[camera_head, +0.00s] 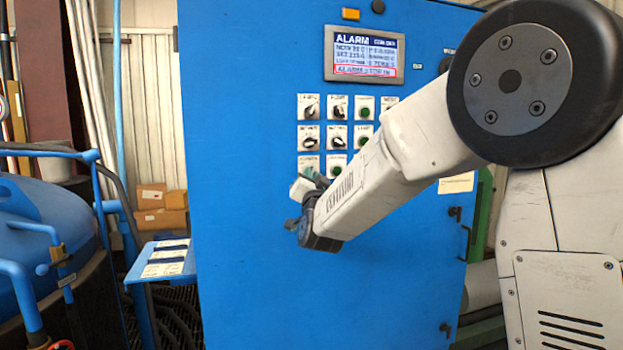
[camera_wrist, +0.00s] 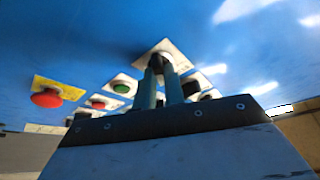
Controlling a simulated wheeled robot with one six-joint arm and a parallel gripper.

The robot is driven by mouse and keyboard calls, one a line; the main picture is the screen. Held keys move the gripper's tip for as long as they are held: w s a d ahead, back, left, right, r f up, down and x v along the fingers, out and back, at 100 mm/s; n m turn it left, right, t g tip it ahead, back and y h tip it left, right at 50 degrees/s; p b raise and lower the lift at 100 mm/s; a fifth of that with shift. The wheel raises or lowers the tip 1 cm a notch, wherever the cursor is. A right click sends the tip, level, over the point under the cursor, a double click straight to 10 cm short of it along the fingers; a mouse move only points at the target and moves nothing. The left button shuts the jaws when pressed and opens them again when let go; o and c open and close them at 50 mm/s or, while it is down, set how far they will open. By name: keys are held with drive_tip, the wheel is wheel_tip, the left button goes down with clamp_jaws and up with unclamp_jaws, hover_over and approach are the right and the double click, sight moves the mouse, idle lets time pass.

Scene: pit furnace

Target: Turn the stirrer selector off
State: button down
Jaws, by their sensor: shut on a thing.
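The tall blue control cabinet (camera_head: 235,130) carries rows of selectors and push buttons on small white plates. My gripper (camera_head: 314,180) is at the lower left of these rows, at the cabinet face. In the wrist view, my gripper's two fingers (camera_wrist: 162,68) are closed around a black selector knob, with its white plate (camera_wrist: 178,50) behind them. That plate shows partly in the head view (camera_head: 299,188). The labels are too small to read, so I cannot confirm that this is the stirrer selector. The fingers hide most of the knob and its pointing direction.
An alarm screen (camera_head: 364,54) is above the buttons. A red mushroom button (camera_wrist: 47,98) on a yellow plate and a green button (camera_wrist: 121,88) show in the wrist view. A blue tank (camera_head: 40,235) and a small blue stand (camera_head: 165,262) are at left.

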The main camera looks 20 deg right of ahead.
drive_tip(key=shift+n, duration=0.3)
drive_tip(key=n+y, duration=0.2)
drive_tip(key=n, duration=0.3)
drive_tip(key=n+y, duration=0.3)
drive_tip(key=n, duration=0.2)
drive_tip(key=n+y, duration=0.3)
drive_tip(key=n, duration=0.3)
drive_tip(key=shift+d, duration=0.3)
drive_tip(key=shift+n+y, duration=0.3)
drive_tip(key=shift+y, duration=0.1)
drive_tip(key=c, duration=1.5)
unclamp_jaws()
